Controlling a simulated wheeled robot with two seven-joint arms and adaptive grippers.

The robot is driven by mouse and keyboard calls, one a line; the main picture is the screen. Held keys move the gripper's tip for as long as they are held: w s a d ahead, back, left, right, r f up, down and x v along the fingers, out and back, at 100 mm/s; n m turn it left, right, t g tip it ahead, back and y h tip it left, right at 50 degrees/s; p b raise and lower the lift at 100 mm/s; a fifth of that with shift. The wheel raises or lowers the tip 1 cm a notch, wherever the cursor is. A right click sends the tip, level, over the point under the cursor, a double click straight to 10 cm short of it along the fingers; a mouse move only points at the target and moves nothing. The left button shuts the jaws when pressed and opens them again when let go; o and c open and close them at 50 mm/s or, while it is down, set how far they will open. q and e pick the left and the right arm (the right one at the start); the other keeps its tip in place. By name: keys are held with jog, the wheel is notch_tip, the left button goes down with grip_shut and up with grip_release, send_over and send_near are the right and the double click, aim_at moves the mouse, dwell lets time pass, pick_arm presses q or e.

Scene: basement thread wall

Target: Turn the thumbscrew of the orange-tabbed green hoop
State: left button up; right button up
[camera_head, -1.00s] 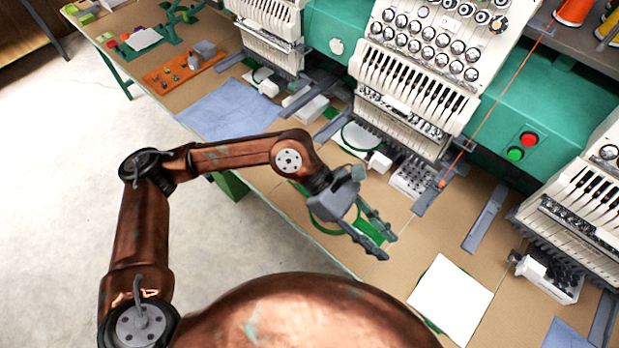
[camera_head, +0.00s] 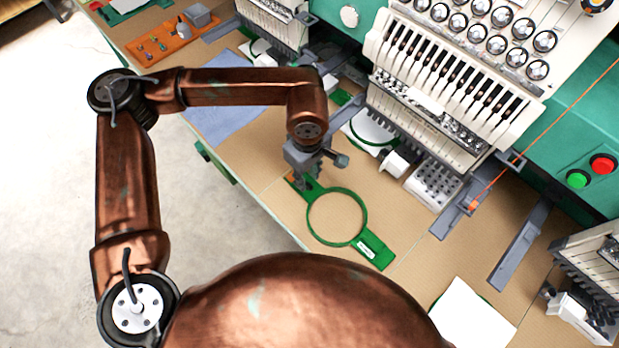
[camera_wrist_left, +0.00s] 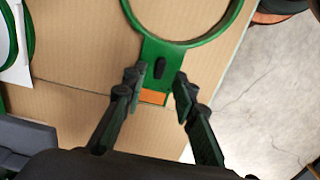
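The green hoop (camera_head: 365,212) lies flat on the tan table below my left arm, with a labelled green bracket (camera_head: 373,250) at its lower right. My left gripper (camera_head: 303,185) points down over the hoop's other end, partly covering it. In the left wrist view the hoop's ring (camera_wrist_left: 190,42) is at the top. Its green tab carries a dark thumbscrew (camera_wrist_left: 159,68) and an orange patch (camera_wrist_left: 153,98). My open gripper (camera_wrist_left: 157,87) has one finger on each side of this tab, with visible gaps. I cannot tell the fingertips' height. My right gripper is not in view.
Embroidery heads (camera_head: 455,85) stand along the back. Another green hoop (camera_head: 395,137) sits under one, beside a white block (camera_head: 435,184). A blue cloth (camera_head: 225,118) lies left and a white sheet (camera_head: 470,318) front right. The table's front edge is close to the hoop.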

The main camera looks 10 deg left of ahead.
aim_at(308, 186)
pick_arm(q)
jog(key=shift+f, duration=1)
jog(key=shift+d+f, duration=0.1)
jog(key=shift+f, duration=0.15)
grip_shut()
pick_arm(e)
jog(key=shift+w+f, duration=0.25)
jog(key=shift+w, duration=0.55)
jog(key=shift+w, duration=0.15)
